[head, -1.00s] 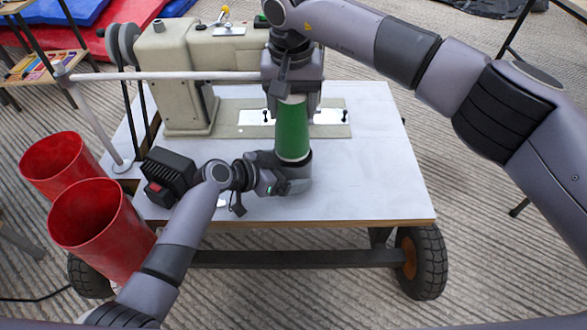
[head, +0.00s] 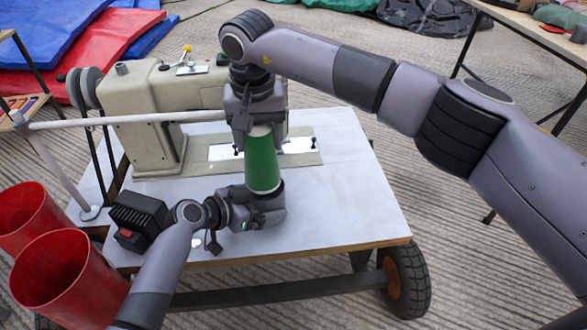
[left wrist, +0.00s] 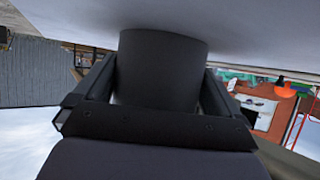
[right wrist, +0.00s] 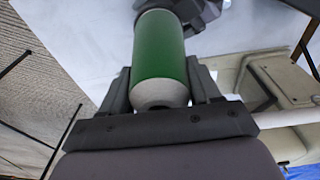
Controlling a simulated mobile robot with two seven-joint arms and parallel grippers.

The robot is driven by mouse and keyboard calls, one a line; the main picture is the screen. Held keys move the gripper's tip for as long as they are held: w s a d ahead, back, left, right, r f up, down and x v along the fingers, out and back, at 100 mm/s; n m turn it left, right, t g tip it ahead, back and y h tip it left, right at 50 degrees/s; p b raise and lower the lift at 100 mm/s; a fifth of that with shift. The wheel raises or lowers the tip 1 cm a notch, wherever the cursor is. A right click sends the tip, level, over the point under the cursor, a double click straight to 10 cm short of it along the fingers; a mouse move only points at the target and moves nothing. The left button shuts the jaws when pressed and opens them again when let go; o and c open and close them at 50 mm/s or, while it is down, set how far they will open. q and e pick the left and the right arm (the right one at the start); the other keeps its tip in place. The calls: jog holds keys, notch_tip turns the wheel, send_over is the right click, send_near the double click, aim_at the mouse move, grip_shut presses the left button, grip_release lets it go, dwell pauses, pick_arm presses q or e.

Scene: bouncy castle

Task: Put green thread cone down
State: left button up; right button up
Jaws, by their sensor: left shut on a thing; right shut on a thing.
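The green thread cone (head: 262,165) stands upright over the white table (head: 340,205), with its pale narrow end up. My right gripper (head: 257,126) is above it, shut on that narrow end, as the right wrist view shows the cone (right wrist: 160,55) between the fingers. My left gripper (head: 255,204) is low over the table at the cone's lower end. In the left wrist view it is shut on a dark grey round cylinder (left wrist: 162,65). The cone's lower edge meets or sits just above this dark part; I cannot tell whether it rests on it.
A beige sewing machine (head: 145,120) stands behind on the table. A black box with a red switch (head: 138,220) is left of my left gripper. Two red bins (head: 65,280) stand at the left. The table's right side is clear.

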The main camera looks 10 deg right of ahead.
jog(key=s+d+f+n, duration=0.2)
jog(key=d+n, duration=0.1)
jog(key=d, duration=1.2)
notch_tip(320, 180, down, 9)
jog(key=shift+s+d, duration=0.15)
jog(key=shift+f, duration=0.25)
jog(key=o, duration=1.6)
jog(key=shift+o, duration=0.2)
